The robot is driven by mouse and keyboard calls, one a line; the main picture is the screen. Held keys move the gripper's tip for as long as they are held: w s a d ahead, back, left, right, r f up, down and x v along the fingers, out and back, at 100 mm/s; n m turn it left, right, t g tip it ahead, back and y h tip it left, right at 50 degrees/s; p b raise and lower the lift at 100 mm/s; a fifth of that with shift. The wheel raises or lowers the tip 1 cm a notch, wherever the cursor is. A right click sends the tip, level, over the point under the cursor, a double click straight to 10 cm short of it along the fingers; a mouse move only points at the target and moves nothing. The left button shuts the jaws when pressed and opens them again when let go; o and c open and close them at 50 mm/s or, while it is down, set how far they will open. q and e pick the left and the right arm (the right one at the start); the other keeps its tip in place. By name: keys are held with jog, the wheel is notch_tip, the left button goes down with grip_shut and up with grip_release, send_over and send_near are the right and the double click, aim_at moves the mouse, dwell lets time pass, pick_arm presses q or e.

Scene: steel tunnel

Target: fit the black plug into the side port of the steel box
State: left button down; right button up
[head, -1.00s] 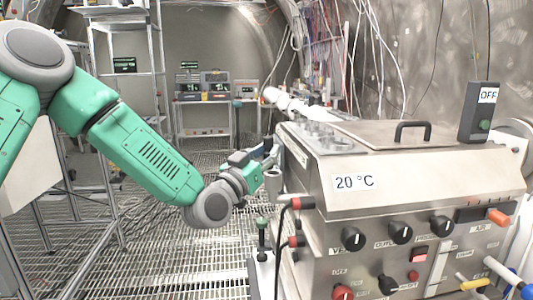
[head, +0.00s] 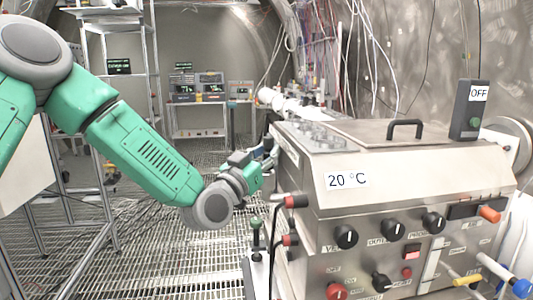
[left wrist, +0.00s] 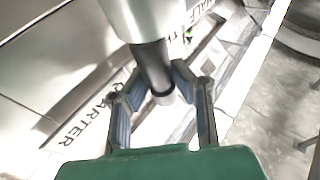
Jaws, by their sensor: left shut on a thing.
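The steel box (head: 400,150) stands at the right of the head view, with knobs on its front and a "20 °C" label. My left gripper (head: 270,150) is beside its left side wall. In the left wrist view my left gripper (left wrist: 156,82) is shut on the black plug (left wrist: 153,62), a dark cylinder between its two fingers. A thicker pale cylinder (left wrist: 140,18) lies in line with the plug at the top. I cannot tell whether it is part of the plug or the side port. In the head view the plug and the side port cannot be made out. My right gripper is not in view.
Red-and-black connectors (head: 294,202) stick out at the box's front left corner. A green-topped lever (head: 255,223) stands just below my left gripper. A metal rack (head: 155,80) stands at the left, above a grated floor (head: 150,250). Cables hang behind the box.

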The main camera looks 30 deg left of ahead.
pick_arm(q)
jog(key=shift+f, duration=0.2)
jog(key=shift+f+b, duration=0.3)
jog(key=shift+b, duration=0.15)
jog(key=shift+f, duration=0.15)
jog(key=shift+r, duration=0.3)
jog(key=shift+a, duration=0.3)
dwell(0.4)
jog(key=shift+b, duration=0.3)
dwell(0.8)
jog(key=shift+f+b, duration=1.55)
jog(key=shift+f, duration=0.25)
jog(key=c, duration=1.3)
grip_release()
jog(key=shift+w, duration=0.1)
